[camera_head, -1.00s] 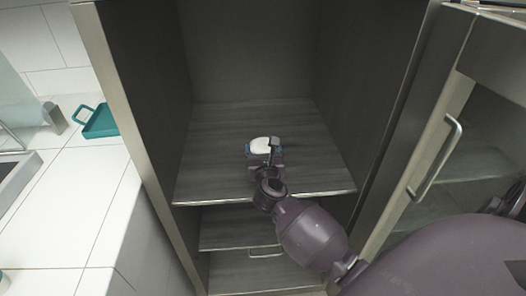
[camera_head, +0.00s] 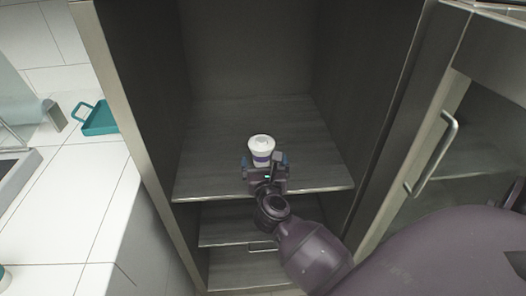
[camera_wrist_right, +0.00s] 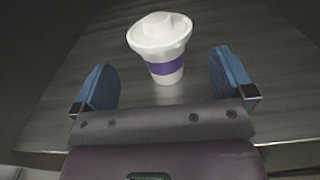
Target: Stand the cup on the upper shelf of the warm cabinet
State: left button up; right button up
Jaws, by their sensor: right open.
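The white cup with a lid and a purple band (camera_head: 261,148) stands upright on the upper shelf (camera_head: 215,150) of the open cabinet. It also shows in the right wrist view (camera_wrist_right: 162,48), standing on the dark wood-grain surface. My right gripper (camera_head: 265,165) is just in front of the cup, with its blue-padded fingers apart. In the right wrist view the fingers (camera_wrist_right: 165,85) are spread on either side with gaps, and the cup stands beyond them, untouched. My left gripper is not in view.
The cabinet's glass door with a handle (camera_head: 436,155) stands open at the right. Lower shelves (camera_head: 235,232) lie below. A white counter (camera_head: 70,205) with a teal tray (camera_head: 100,120) is at the left. The upper shelf around the cup is clear.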

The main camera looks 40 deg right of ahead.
jog(key=shift+v, duration=2.8)
